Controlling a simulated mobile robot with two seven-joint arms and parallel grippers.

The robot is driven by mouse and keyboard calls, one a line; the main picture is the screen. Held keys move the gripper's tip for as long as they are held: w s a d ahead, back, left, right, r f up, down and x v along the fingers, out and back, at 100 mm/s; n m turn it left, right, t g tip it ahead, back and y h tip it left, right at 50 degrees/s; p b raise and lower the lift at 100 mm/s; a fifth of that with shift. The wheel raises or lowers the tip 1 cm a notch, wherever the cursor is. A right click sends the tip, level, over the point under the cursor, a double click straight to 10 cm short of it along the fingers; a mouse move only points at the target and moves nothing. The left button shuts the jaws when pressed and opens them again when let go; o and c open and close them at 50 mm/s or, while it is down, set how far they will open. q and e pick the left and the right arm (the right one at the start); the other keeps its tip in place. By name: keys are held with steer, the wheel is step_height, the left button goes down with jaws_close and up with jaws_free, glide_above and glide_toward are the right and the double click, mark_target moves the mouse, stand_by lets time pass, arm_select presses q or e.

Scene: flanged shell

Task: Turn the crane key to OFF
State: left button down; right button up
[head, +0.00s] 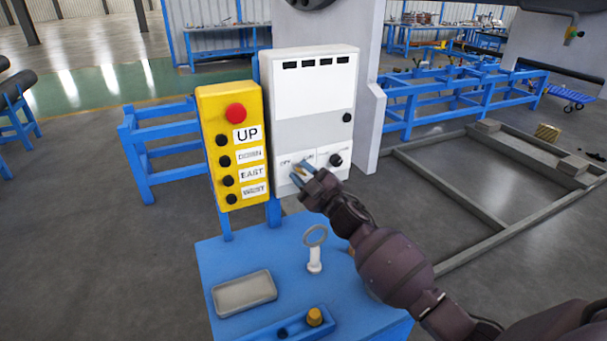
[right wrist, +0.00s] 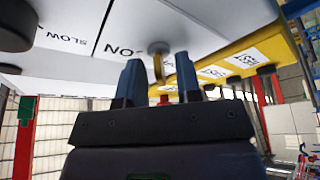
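The crane key (right wrist: 158,68) is a small brass piece in a round grey lock on the lower left of the white control box (head: 312,130). OFF and ON labels show above it in the head view, partly covered by my gripper. My right gripper (head: 302,174) is at the key. In the right wrist view its two blue fingers (right wrist: 158,85) stand on either side of the key, with a visible gap on each side. The fingers look open and not touching the key. My left gripper is in neither view.
A yellow pendant box (head: 232,150) with a red button and several black buttons stands left of the white box. A black knob (head: 336,160) is right of the key. Below is a blue table (head: 215,262) with a grey tray (head: 244,293) and a white ring-topped piece (head: 315,250).

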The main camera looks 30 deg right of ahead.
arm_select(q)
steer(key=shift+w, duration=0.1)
arm_select(e)
steer(key=shift+s, duration=0.1)
steer(key=shift+s+d+f, duration=0.15)
steer(key=shift+s+f, duration=0.1)
steer(key=shift+s, duration=0.25)
arm_select(q)
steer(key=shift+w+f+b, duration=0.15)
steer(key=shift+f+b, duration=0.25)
steer(key=shift+b, duration=0.3)
arm_select(e)
steer(key=v, duration=0.9)
steer(key=shift+s, duration=0.3)
steer(key=shift+s+f, duration=0.1)
